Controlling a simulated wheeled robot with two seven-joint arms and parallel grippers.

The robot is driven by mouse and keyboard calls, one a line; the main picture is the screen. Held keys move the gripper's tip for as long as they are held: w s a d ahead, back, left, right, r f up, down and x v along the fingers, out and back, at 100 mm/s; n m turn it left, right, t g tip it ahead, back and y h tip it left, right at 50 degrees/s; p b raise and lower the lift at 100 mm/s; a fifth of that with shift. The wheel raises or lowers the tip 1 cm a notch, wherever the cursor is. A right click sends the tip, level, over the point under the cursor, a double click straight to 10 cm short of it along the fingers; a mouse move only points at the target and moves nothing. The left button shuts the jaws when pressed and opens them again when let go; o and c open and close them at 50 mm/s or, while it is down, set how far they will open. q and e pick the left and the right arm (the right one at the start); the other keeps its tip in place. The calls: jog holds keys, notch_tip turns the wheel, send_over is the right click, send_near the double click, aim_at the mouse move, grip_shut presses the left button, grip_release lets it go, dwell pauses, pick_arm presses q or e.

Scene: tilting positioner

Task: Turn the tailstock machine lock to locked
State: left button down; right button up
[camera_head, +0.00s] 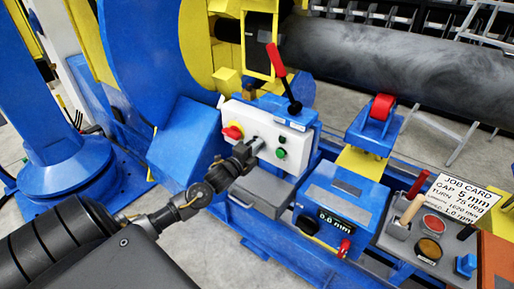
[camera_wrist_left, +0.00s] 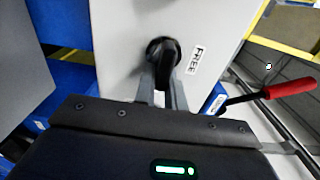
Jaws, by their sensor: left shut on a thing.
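A white control box (camera_head: 258,122) sits on the blue machine, with a red knob on a yellow plate (camera_head: 233,131) at its left. In the left wrist view a black rotary knob (camera_wrist_left: 162,48) stands out from the white face, with a label reading FREE (camera_wrist_left: 195,60) to its right. My left gripper (camera_head: 256,146) reaches the box face from the lower left. In the left wrist view its two fingers (camera_wrist_left: 164,80) are shut on the black knob, one on each side. In the head view the gripper mostly hides this knob. My right gripper is in neither view.
A black lever with a red grip (camera_head: 276,60) rises just behind the box. Green (camera_head: 281,154) and black (camera_head: 282,138) buttons sit right of my gripper. A blue unit with a display (camera_head: 342,221), a roller stand (camera_head: 380,112) and a job card (camera_head: 462,197) are further right.

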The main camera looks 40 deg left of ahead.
pick_arm(q)
jog(key=c, duration=1.5)
grip_release()
jog(key=shift+o, duration=0.2)
jog(key=s, duration=1)
jog(key=shift+s+d, duration=0.15)
jog(key=shift+s, duration=0.25)
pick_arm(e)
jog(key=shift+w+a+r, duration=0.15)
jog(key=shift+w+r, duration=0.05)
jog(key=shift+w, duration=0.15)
pick_arm(q)
jog(key=shift+f, duration=0.1)
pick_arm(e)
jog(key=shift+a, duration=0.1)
